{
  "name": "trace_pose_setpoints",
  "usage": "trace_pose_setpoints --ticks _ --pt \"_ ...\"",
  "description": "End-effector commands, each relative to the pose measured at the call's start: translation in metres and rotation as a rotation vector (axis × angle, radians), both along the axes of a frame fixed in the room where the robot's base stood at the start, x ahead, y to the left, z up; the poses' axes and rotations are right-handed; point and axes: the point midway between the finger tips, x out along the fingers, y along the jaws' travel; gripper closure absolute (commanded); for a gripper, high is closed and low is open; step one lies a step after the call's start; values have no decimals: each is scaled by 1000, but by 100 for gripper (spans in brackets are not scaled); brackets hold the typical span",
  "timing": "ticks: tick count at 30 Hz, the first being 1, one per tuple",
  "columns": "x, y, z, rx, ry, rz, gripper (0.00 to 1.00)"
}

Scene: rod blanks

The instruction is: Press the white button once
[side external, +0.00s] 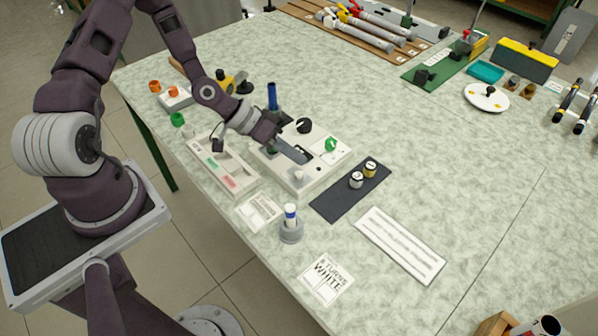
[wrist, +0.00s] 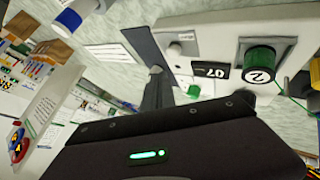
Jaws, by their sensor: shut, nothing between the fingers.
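The white button (side external: 298,175) is a small pale cap on the near corner of the light control box (side external: 322,177). My gripper (side external: 305,159) reaches over the box from the left, with its fingers shut and empty. In the side view the fingertips appear a little behind the button, near the box's middle; I cannot tell their exact height. The shut fingers also show in the wrist view (wrist: 156,78), with the green knob marked 2 (wrist: 262,60) and a black "07" label (wrist: 210,70) to their right.
A blue-capped tube (side external: 290,212) in a round holder is in front. A dark mat (side external: 335,203) with two small capped pieces lies right. A compartment tray (side external: 213,160) stands left.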

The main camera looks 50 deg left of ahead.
Motion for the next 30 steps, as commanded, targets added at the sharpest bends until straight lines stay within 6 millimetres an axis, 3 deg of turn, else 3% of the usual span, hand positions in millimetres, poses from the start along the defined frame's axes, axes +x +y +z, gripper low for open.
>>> trace_pose_setpoints --ticks 7,30 --pt "0 0 -17 0 1 -1 100" --pt "0 0 -18 0 -1 -1 100"
